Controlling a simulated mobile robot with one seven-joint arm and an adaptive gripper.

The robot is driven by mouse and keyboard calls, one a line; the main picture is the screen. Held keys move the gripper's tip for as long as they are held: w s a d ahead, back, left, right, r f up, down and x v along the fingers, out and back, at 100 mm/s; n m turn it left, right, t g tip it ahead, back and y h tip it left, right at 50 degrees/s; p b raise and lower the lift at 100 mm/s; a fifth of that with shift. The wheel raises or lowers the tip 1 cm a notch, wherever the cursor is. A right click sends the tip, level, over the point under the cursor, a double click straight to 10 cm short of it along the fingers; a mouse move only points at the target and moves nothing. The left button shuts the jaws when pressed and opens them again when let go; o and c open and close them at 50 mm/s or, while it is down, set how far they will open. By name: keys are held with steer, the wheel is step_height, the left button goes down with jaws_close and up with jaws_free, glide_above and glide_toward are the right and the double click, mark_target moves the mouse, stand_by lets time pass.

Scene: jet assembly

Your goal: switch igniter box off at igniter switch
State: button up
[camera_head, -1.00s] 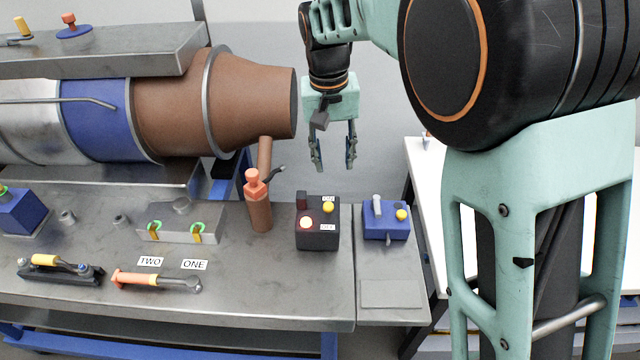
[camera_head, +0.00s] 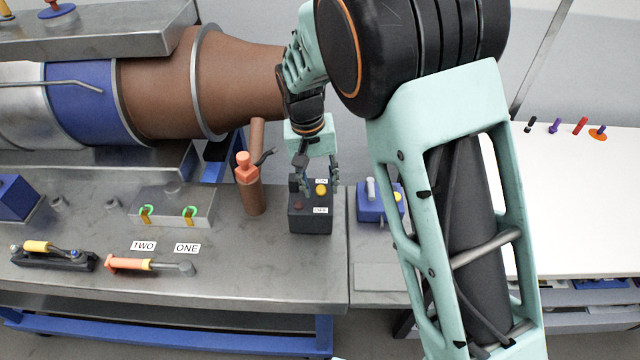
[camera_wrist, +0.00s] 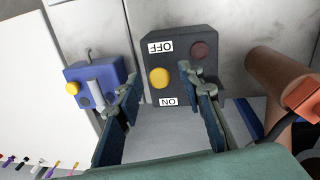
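The igniter box (camera_head: 311,220) is a dark box on the metal bench. It bears a yellow knob (camera_head: 321,189), ON and OFF labels, and a dark red lamp (camera_head: 298,206) that is unlit. In the head view the knob sits nearer the ON label. My gripper (camera_head: 320,184) is open over the box. In the wrist view the box (camera_wrist: 180,88) is straight ahead, and the yellow knob (camera_wrist: 159,77) appears between the spread fingertips of my gripper (camera_wrist: 160,75). I cannot tell if either finger touches the knob.
A blue box (camera_head: 370,213) with a yellow knob stands to the right, partly behind my arm. A brown post with an orange top (camera_head: 247,170) stands left of the igniter box. The brown engine cone (camera_head: 255,80) is behind. A white table (camera_head: 585,210) is at the right.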

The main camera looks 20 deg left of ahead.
steer(key=shift+f, duration=0.3)
jaws_close()
steer(key=shift+w+r+p, duration=0.2)
steer(key=shift+p, duration=0.2)
steer(key=shift+w+g+p, duration=0.15)
steer(key=shift+g+p, duration=0.25)
steer(key=shift+g, duration=0.1)
jaws_free()
steer(key=shift+f, duration=0.1)
